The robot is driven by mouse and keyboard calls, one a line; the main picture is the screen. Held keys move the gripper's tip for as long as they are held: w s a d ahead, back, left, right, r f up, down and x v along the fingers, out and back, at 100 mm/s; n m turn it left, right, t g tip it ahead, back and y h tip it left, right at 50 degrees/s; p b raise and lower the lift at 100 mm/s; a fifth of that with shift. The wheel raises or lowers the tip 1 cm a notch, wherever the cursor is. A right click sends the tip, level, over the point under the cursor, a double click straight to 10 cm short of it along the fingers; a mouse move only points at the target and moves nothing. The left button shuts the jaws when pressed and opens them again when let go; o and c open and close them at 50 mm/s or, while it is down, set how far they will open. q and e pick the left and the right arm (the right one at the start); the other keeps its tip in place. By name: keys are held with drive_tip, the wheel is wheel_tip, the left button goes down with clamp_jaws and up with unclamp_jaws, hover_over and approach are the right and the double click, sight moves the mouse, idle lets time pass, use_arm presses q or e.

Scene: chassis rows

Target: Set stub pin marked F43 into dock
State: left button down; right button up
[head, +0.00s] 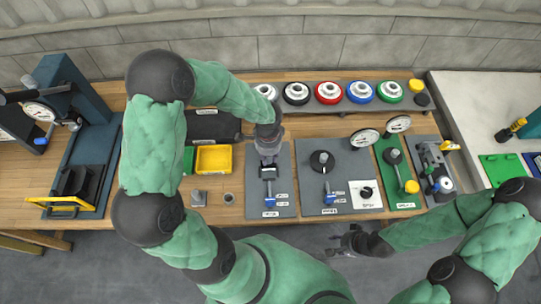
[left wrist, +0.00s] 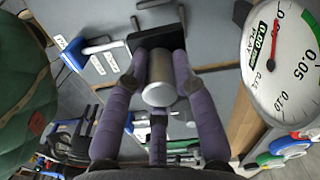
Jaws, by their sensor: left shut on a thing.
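My left gripper (head: 268,158) is shut on a plain silver cylinder, which looks like the stub pin (left wrist: 160,78). In the left wrist view the purple fingers close around the pin. No F43 mark is readable on it. In the head view this gripper is over the far end of a grey plate (head: 284,180) and hides the pin. A black block (head: 267,172) sits just in front of it; I cannot tell whether the pin touches it or whether it is the dock. My right gripper (head: 345,243) hangs apart, in front of the bench edge; its finger opening is unclear.
A second grey plate (head: 338,160) carries a black round fixture (head: 322,161). Dial gauges (head: 364,138) stand to the right. Several coloured rings, including a red one (head: 329,93), line the back. A yellow bin (head: 214,159) is to the left. Bare wood shows near the front edge.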

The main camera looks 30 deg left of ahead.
use_arm(q)
drive_tip(key=shift+w+f, duration=0.1)
drive_tip(key=shift+a+f+b, duration=0.1)
drive_tip(key=shift+f+b, duration=0.65)
drive_tip(key=shift+f, duration=0.05)
drive_tip(key=shift+f+b, duration=1.1)
drive_tip(key=shift+f, duration=0.25)
drive_tip(key=shift+f+b, duration=1)
drive_tip(key=shift+f, duration=0.1)
idle(0.5)
drive_tip(key=c, duration=0.9)
unclamp_jaws()
drive_tip(key=shift+c, duration=0.2)
wheel_tip(320, 180, up, 12)
